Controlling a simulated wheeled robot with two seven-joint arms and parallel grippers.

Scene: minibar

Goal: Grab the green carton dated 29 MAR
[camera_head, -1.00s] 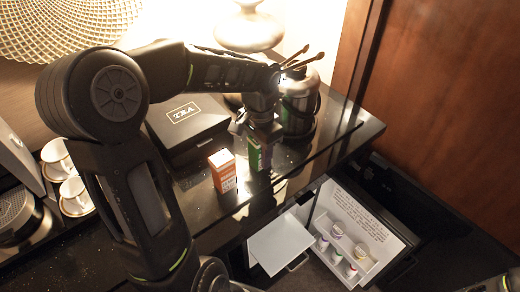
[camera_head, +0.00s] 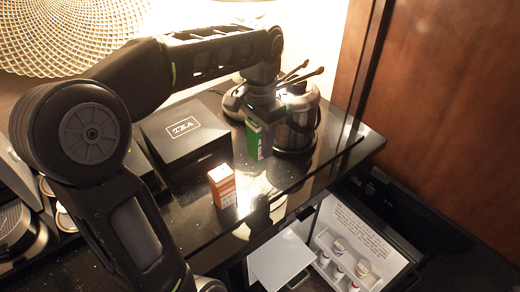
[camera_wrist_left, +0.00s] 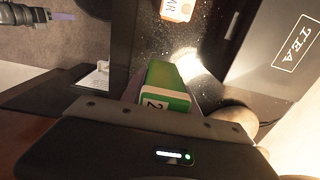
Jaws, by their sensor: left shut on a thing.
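My left gripper (camera_head: 262,108) is shut on a green carton (camera_head: 254,141), which hangs upright below it, in front of the steel ice bucket and apparently above the dark counter. In the left wrist view the green carton (camera_wrist_left: 167,84) is in the jaws, and a printed "2" shows on its white end; the rest of the date is hidden. An orange and white carton (camera_head: 222,186) stands on the counter nearer the front, and its end shows in the wrist view (camera_wrist_left: 177,9). A dark gripper with a purplish finger (camera_wrist_left: 62,15), apparently my right, is at the wrist view's top left.
A black TEA box (camera_head: 185,137) lies left of the green carton. A steel ice bucket (camera_head: 299,125) with tongs stands close behind it. Below the counter's edge, an open minibar (camera_head: 345,225) holds several small jars. Counter at right is clear.

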